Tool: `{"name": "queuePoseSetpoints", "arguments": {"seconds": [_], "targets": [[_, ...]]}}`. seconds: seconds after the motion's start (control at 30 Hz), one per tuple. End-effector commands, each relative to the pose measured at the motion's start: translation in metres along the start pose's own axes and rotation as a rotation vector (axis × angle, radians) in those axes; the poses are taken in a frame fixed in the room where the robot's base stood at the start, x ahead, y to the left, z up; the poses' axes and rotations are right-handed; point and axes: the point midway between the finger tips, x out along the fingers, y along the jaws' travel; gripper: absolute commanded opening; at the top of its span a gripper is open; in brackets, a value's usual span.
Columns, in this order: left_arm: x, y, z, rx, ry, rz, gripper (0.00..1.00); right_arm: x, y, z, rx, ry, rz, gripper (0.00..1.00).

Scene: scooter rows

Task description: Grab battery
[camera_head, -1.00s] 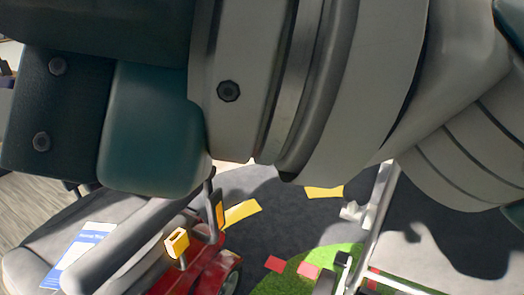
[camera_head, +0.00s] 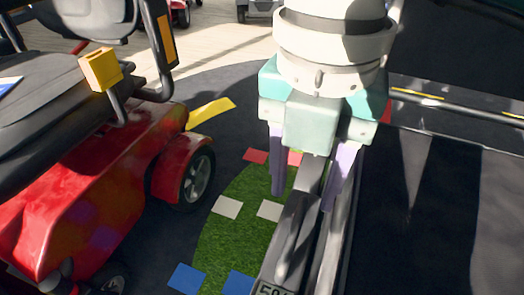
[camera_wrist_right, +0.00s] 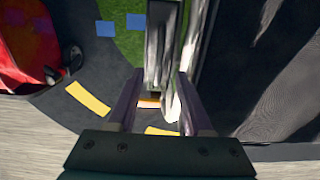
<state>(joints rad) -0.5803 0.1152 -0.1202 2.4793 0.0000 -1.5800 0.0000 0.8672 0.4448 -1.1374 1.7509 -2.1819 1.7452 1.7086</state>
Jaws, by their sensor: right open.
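My right gripper (camera_head: 303,200) hangs in the middle of the head view, with a teal body and two purple fingers spread apart. Its fingers point down on either side of a long grey metal part (camera_head: 291,240), which has a small number plate (camera_head: 274,289) at its near end. In the right wrist view this grey part (camera_wrist_right: 159,50) also lies between the fingers (camera_wrist_right: 158,76); I cannot tell whether they touch it. I cannot make out a battery for certain in either view. My left gripper is not in view.
A red mobility scooter (camera_head: 105,190) with a dark seat and a yellow box (camera_head: 100,69) stands at the left. Green turf (camera_head: 230,238) with coloured patches lies beside the grey part. A dark panelled surface (camera_head: 430,210) fills the right. Dark floor separates scooter and turf.

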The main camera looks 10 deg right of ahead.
Motion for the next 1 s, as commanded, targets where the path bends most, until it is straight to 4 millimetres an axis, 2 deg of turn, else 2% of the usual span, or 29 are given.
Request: {"name": "queuePoseSetpoints", "arguments": {"seconds": [0.2,0.43,0.67,0.93,1.0], "targets": [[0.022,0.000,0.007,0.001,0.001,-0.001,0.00,0.036,0.000,-0.001,-0.001,0.002,-0.002,0.50],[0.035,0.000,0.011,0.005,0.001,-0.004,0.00,0.056,0.000,-0.002,-0.003,0.003,0.001,0.50],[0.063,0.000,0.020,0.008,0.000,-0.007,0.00,0.092,0.000,-0.003,-0.002,0.003,0.000,0.50],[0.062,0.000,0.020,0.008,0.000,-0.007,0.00,0.094,0.000,-0.003,-0.003,0.004,0.002,0.50],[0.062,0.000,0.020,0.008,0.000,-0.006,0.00,0.094,0.000,-0.003,-0.003,0.004,0.002,0.43]]}}
